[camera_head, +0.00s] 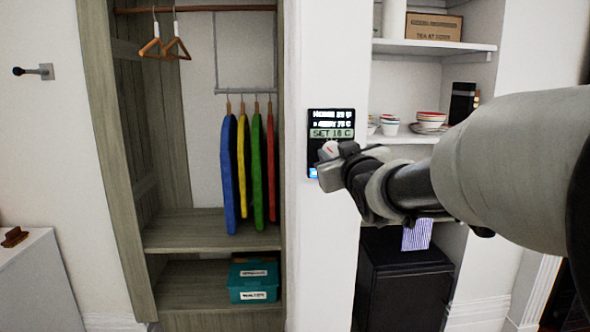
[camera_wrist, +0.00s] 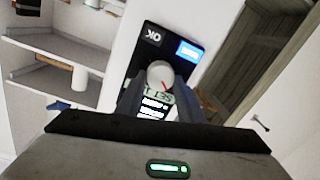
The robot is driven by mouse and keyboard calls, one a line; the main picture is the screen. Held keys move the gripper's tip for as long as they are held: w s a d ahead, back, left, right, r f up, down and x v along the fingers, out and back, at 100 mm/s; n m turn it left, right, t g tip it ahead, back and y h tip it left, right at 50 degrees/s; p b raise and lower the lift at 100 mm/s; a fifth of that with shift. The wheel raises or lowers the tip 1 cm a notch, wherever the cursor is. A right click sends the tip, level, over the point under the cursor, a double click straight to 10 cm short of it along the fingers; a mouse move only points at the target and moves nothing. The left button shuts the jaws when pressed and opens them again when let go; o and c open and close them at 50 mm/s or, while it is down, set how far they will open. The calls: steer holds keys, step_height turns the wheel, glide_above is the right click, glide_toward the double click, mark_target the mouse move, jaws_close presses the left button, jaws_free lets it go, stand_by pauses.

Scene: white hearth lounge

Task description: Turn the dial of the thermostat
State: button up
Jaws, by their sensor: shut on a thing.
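The thermostat (camera_head: 332,119) is a black panel on the white wall strip between the wardrobe and the shelves. Its screen shows several text lines, one reading "SET 18 C". Its dial (camera_head: 329,149) is a pale round knob with a red mark, below the screen. In the wrist view the dial (camera_wrist: 160,76) sits between the fingers of my gripper (camera_wrist: 160,88), which is shut on it. A blue lit button (camera_wrist: 189,51) and an "OK" button (camera_wrist: 152,37) show on the panel beyond the dial. In the head view my gripper (camera_head: 335,163) hides much of the panel's lower part.
An open wardrobe (camera_head: 190,228) with hangers, coloured boards and a teal box (camera_head: 253,279) is left of the thermostat. Shelves (camera_head: 425,46) with bowls and boxes are to the right, with a black cabinet (camera_head: 405,285) below. A wall hook (camera_head: 46,71) is at far left.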

steer(key=n+b, duration=0.4)
steer(key=b, duration=0.1)
steer(key=shift+a+f, duration=0.1)
steer(key=shift+f, duration=0.2)
steer(key=n+b, duration=0.4)
steer(key=shift+a+r+h, duration=0.1)
steer(key=shift+r+h, duration=0.05)
steer(key=shift+h, duration=0.15)
steer(key=shift+n, duration=0.4)
steer(key=o, duration=1.1)
steer(key=shift+c, duration=0.2)
steer(key=shift+s+r, duration=0.1)
